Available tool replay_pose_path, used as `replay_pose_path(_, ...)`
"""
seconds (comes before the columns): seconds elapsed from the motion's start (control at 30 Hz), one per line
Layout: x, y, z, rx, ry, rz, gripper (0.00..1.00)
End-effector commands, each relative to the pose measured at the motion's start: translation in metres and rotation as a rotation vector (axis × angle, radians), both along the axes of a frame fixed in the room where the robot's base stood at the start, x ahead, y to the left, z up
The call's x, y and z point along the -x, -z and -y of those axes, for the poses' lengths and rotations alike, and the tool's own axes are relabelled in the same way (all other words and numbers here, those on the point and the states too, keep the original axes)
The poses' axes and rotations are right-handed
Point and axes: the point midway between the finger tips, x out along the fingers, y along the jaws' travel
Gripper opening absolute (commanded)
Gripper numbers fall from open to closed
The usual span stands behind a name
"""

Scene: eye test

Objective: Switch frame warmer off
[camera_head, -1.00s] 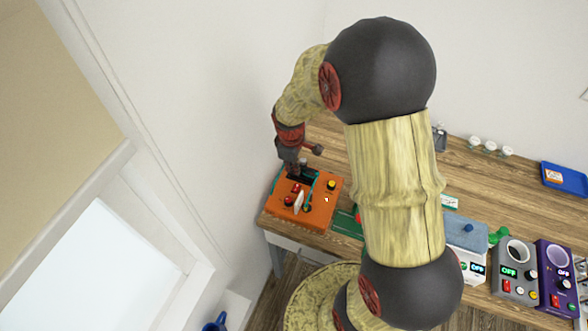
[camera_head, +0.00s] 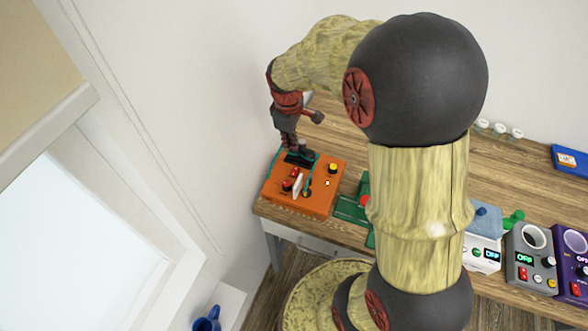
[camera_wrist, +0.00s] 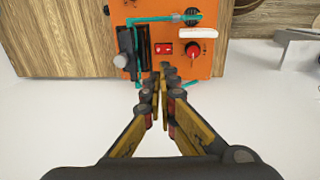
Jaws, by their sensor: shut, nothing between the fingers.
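The orange box (camera_head: 318,205) with controls stands at the left end of the wooden counter; no readable label shows whether it is the frame warmer. In the wrist view, the orange box (camera_wrist: 210,70) carries a red rocker switch (camera_wrist: 165,48), a red knob (camera_wrist: 193,50), a white bar (camera_wrist: 198,33) and a black slot (camera_wrist: 142,45). Teal tubing runs across its top. My gripper (camera_wrist: 160,78) is shut and empty, its tips at the box's near edge in that view, short of the red switch. In the head view, my gripper (camera_head: 290,143) is over the box's far side; contact is unclear.
A grey device (camera_head: 521,262) and a purple device (camera_head: 562,255) with round openings stand right; the grey display reads OFF. A green item (camera_head: 345,207) lies beside the orange box. A white wall is close on the left. My arm hides the middle of the counter.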

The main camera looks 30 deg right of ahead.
Motion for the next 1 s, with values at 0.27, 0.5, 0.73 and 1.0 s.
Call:
replay_pose_path(0.27, 0.003, 0.0, -0.001, -0.001, -0.004, -0.013, 0.0)
replay_pose_path(0.5, 0.003, 0.012, 0.001, -0.001, -0.004, -0.014, 0.0)
replay_pose_path(0.73, 0.0, 0.053, 0.004, -0.002, -0.004, -0.017, 0.0)
replay_pose_path(1.0, -0.004, 0.105, 0.009, -0.002, -0.005, -0.017, 0.0)
